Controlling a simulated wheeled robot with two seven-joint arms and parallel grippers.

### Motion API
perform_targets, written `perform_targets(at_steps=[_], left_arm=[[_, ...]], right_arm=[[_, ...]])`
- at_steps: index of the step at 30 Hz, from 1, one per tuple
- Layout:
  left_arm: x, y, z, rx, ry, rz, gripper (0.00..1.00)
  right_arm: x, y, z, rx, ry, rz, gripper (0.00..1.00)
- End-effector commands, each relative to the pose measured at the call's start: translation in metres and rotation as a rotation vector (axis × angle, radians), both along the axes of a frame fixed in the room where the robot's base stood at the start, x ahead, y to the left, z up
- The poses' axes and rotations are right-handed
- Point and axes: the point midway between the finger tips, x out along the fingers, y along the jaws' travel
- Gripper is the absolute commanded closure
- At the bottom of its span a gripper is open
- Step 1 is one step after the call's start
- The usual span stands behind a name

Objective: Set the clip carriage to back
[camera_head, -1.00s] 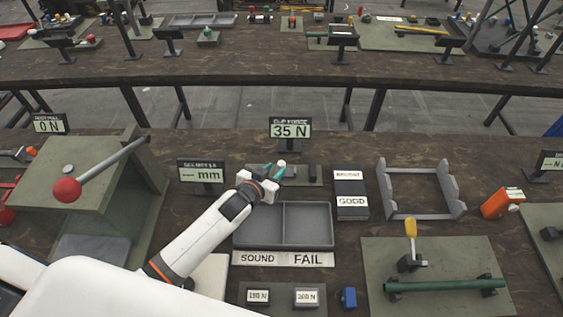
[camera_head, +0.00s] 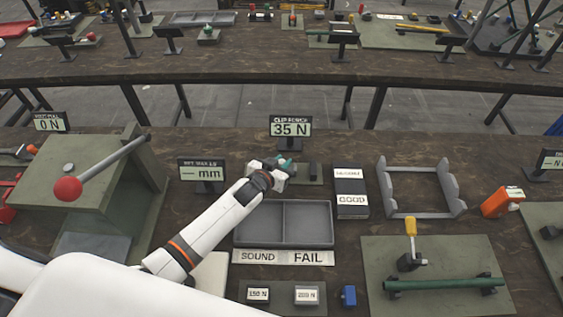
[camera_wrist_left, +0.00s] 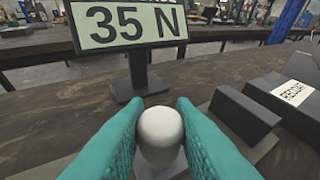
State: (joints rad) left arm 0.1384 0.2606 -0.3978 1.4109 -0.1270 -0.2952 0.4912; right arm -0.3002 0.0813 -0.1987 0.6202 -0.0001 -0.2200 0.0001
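The clip-force station (camera_head: 318,181) is a small grey-green plate with dark blocks, below a display (camera_head: 291,129) reading 35 N. The carriage's white rounded knob (camera_wrist_left: 160,138) stands upright in the left wrist view. My left gripper (camera_head: 288,166) reaches over the left part of this plate. In the left wrist view its teal fingers (camera_wrist_left: 160,112) flank the knob closely on both sides. I cannot tell whether they press on it. The carriage under the knob is mostly hidden by the fingers. My right gripper is not in view.
A dark block (camera_wrist_left: 243,112) stands close right of the fingers. A mm display (camera_head: 202,174) stands to the left, and a labelled box (camera_head: 351,184) and grey cradle (camera_head: 421,211) to the right.

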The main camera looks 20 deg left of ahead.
Motion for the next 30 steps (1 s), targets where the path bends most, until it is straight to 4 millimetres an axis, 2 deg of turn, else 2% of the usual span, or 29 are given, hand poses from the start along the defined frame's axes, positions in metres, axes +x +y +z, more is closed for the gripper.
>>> perform_targets(at_steps=[5,10,17,18,19,30], left_arm=[[-0.002,0.005,0.001,0.000,0.002,0.000,1.00],[-0.008,0.026,0.001,0.001,0.003,0.002,1.00],[-0.008,0.026,-0.001,-0.002,0.001,0.001,1.00],[-0.008,0.026,0.000,-0.002,0.001,0.001,0.75],[-0.008,0.026,-0.001,-0.002,0.001,0.001,0.71],[-0.011,0.027,0.001,-0.001,0.001,0.000,0.69]], right_arm=[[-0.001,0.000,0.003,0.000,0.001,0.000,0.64],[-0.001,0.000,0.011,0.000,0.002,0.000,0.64],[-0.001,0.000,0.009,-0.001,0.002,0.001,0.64],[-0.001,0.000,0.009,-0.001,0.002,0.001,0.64],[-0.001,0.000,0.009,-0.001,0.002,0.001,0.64],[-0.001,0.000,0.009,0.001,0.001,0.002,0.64]])
